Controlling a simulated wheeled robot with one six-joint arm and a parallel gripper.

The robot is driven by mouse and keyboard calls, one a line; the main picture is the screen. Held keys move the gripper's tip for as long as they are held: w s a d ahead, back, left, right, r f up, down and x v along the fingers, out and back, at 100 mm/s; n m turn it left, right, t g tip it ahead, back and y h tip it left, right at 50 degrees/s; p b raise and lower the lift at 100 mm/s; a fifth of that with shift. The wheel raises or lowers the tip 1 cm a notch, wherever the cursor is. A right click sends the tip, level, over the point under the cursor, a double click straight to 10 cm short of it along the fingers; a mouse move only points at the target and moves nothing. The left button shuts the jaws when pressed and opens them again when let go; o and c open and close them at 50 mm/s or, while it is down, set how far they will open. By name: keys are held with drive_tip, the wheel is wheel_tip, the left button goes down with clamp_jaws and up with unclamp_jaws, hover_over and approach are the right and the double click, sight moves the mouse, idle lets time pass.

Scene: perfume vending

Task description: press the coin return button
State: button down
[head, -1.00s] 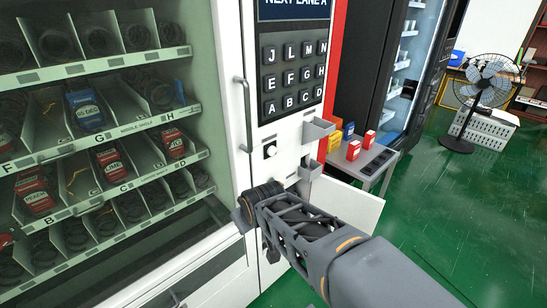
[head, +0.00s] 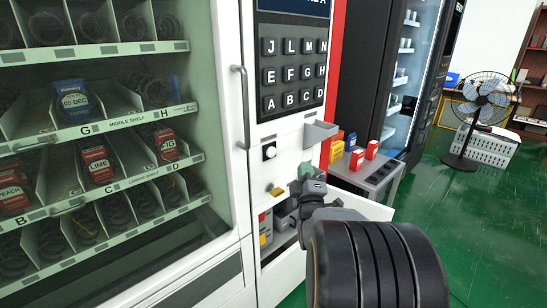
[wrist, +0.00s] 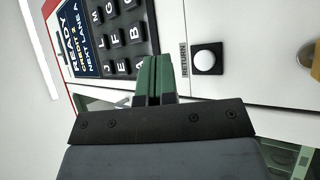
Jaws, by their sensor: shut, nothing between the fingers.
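The coin return button is a round white button in a black square, labelled RETURN (wrist: 207,60) in the wrist view. It also shows in the head view on the white machine front, below the letter keypad, as a small white button (head: 269,151). My gripper (wrist: 152,75) has two green fingers pressed together with nothing between them. In the wrist view its tips are left of the button and apart from it, near the keypad edge. In the head view my gripper (head: 305,178) is to the right of and below the button; its fingertips are hard to make out.
The letter keypad (head: 293,76) is above the button. A gold flap (head: 276,191) is below it, above an open compartment. A grey tray (head: 320,132) juts out at right. A small table (head: 372,172) with red boxes stands beyond. Glass-fronted shelves fill the left.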

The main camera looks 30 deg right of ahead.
sight(272, 152)
idle(0.3)
drive_tip(key=w+a, duration=0.1)
drive_tip(key=w, duration=0.7)
drive_tip(key=shift+w+a, duration=0.3)
drive_tip(key=shift+w+a+b, duration=0.15)
drive_tip(key=shift+w+b, duration=0.45)
drive_tip(key=shift+w, duration=0.3)
idle(2.8)
drive_tip(key=shift+s, duration=0.15)
drive_tip(key=shift+s+b, duration=0.55)
drive_tip(key=shift+s, duration=0.2)
